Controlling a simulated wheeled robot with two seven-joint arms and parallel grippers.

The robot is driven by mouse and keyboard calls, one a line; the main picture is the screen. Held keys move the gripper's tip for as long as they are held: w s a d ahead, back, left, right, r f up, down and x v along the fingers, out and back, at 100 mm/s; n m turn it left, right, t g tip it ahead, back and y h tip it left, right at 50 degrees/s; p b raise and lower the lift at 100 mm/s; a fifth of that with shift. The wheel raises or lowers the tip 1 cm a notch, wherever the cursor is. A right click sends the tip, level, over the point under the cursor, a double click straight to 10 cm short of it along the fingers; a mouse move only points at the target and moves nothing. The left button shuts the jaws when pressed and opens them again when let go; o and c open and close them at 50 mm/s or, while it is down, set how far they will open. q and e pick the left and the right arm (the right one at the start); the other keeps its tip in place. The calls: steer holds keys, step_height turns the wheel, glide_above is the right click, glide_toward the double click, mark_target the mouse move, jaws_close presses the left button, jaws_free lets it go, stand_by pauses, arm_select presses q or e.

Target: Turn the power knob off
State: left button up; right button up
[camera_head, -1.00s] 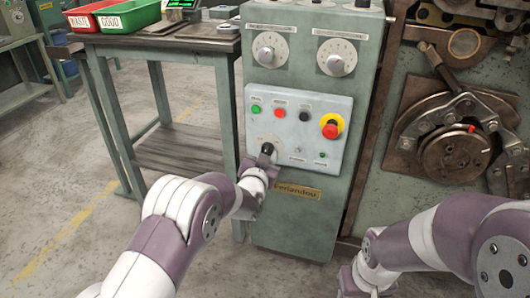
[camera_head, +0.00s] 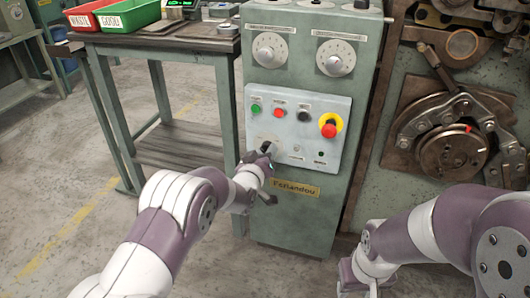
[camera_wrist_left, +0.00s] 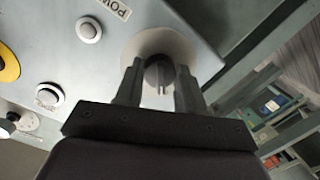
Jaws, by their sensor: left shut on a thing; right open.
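The power knob (camera_wrist_left: 158,74) is a dark round knob on a pale disc, beside a partly cut-off POWER label (camera_wrist_left: 112,8). In the left wrist view it sits between the two fingers of my left gripper (camera_wrist_left: 157,86), which is shut on it. In the head view my left gripper (camera_head: 266,164) reaches the lower left of the pale control panel (camera_head: 308,120), and the dark knob (camera_head: 267,147) shows just above it. Of my right arm only links show at the lower right; its fingers are out of view.
The panel carries a green button (camera_head: 256,108), a red button (camera_head: 278,113), a black button (camera_head: 303,115) and a red emergency stop (camera_head: 329,126). A table (camera_head: 150,40) with trays stands left of the cabinet. Coiler machinery (camera_head: 455,150) is at the right.

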arm_select(q)
steer(key=shift+n, duration=0.5)
steer(key=o, duration=1)
steer(key=shift+o, duration=0.2)
steer(key=p+v, duration=0.4)
steer(key=v, duration=0.8)
steer(key=shift+s+a+p, duration=0.25)
steer(key=shift+s+p, duration=0.05)
steer(key=shift+p, duration=0.05)
